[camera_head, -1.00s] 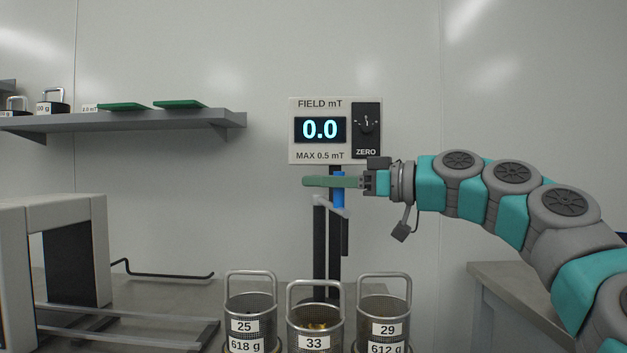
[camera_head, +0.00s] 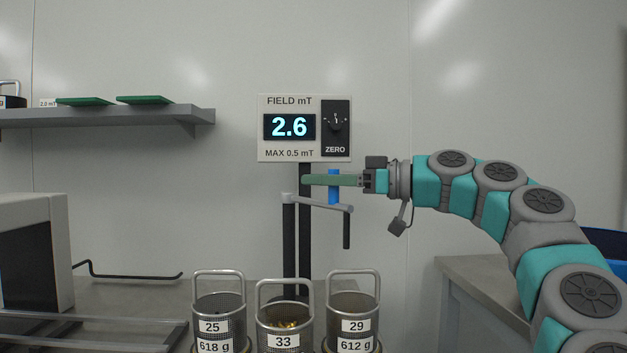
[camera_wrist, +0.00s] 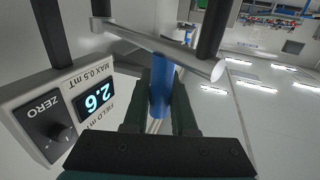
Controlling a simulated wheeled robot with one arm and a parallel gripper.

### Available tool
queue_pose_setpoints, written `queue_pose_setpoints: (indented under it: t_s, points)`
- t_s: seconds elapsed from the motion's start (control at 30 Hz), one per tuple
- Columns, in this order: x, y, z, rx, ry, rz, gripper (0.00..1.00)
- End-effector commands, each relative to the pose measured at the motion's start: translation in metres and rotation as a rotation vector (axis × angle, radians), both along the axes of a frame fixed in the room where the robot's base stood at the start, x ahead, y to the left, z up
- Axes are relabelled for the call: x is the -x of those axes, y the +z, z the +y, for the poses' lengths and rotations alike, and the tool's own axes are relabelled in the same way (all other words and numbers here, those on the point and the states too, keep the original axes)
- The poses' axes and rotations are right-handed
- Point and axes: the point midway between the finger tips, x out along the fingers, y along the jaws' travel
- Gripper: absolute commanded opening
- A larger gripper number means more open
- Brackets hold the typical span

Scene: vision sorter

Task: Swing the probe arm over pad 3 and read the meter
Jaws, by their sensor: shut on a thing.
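My gripper (camera_head: 312,179) is shut on the blue handle (camera_head: 333,189) standing on the probe arm. The wrist view shows the blue handle (camera_wrist: 160,98) between the fingers. I cannot make out any numbered pad.
Wire baskets labelled 25 (camera_head: 220,325), 33 (camera_head: 284,325) and 29 (camera_head: 352,318) stand at the front, below the probe. A shelf (camera_head: 110,118) with green plates (camera_head: 145,100) is at left. A grey frame (camera_head: 60,240) stands at the left edge. A bench (camera_head: 470,270) is at right.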

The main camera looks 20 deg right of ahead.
Motion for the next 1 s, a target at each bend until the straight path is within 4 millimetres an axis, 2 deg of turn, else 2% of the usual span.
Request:
queue_pose_setpoints:
  t_s: [0.53, 0.57, 0.6, 0.8, 1.0]
  points:
    - [0.0034, 0.0038, -0.0035, -0.005, -0.001, -0.007, 0.0]
    - [0.0035, 0.0039, -0.0035, -0.005, -0.001, -0.007, 0.27]
    - [0.0034, 0.004, -0.0035, -0.005, -0.001, -0.007, 0.31]
    - [0.002, 0.0026, -0.0026, -0.003, -0.001, -0.005, 0.54]
    - [0.0013, 0.0019, -0.0022, -0.003, -0.001, -0.003, 0.55]
